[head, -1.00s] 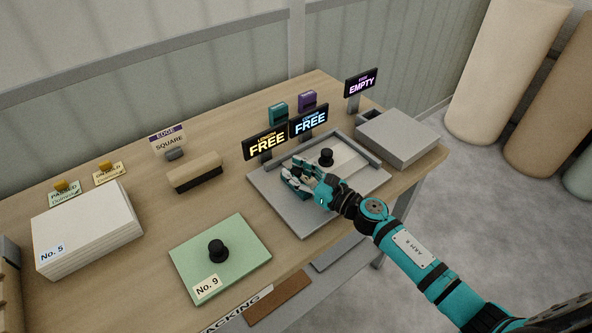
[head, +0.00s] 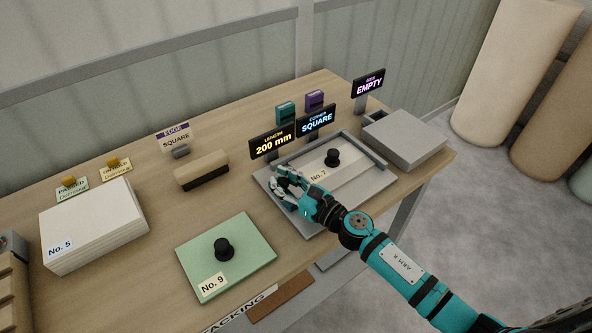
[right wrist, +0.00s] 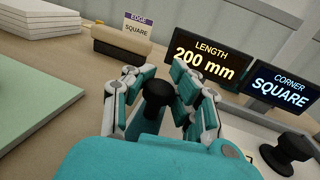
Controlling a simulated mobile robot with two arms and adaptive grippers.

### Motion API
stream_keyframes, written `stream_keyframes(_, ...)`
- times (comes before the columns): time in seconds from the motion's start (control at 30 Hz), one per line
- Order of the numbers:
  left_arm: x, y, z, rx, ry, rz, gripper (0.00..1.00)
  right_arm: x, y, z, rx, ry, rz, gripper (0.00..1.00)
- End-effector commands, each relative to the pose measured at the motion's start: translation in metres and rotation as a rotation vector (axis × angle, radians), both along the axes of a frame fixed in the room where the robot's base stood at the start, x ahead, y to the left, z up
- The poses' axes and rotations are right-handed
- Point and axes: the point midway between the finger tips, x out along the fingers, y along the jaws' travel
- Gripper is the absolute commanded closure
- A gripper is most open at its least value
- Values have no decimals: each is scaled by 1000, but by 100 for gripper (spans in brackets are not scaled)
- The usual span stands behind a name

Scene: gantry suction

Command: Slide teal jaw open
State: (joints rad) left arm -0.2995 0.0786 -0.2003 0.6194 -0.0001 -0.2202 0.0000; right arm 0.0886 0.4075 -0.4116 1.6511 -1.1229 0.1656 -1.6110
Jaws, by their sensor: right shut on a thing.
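A grey measuring plate (head: 325,213) with a raised rim lies at the right of the bench. A white panel labelled No. 7 (head: 345,172), with a black knob (head: 333,157), lies on it. My right gripper (head: 281,184) is at the plate's left side. In the right wrist view its fingers are shut around another black knob (right wrist: 158,94). I cannot tell the teal jaw apart from my gripper's own teal parts. The length display (head: 272,143) reads 200 mm and the corner display (head: 316,122) reads SQUARE. My left gripper is not in view.
A green panel No. 9 (head: 245,262) with a knob lies at the front. A white stack No. 5 (head: 95,222) and a tan block (head: 202,170) are farther left. A grey box (head: 405,138) stands right of the plate.

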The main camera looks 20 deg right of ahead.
Motion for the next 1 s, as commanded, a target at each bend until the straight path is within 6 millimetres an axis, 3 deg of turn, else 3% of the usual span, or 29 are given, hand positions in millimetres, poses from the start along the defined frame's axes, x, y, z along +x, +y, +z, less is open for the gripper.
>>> stream_keyframes(0.37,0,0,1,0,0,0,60,-7,10,-7,-2,13,6,100)
stream_keyframes(0.4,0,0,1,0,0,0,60,-8,10,-7,-1,13,7,78)
stream_keyframes(0.63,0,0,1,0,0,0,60,-6,9,-6,-2,11,3,49)
stream_keyframes(1.0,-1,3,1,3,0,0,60,-11,4,-4,-2,7,-1,49)
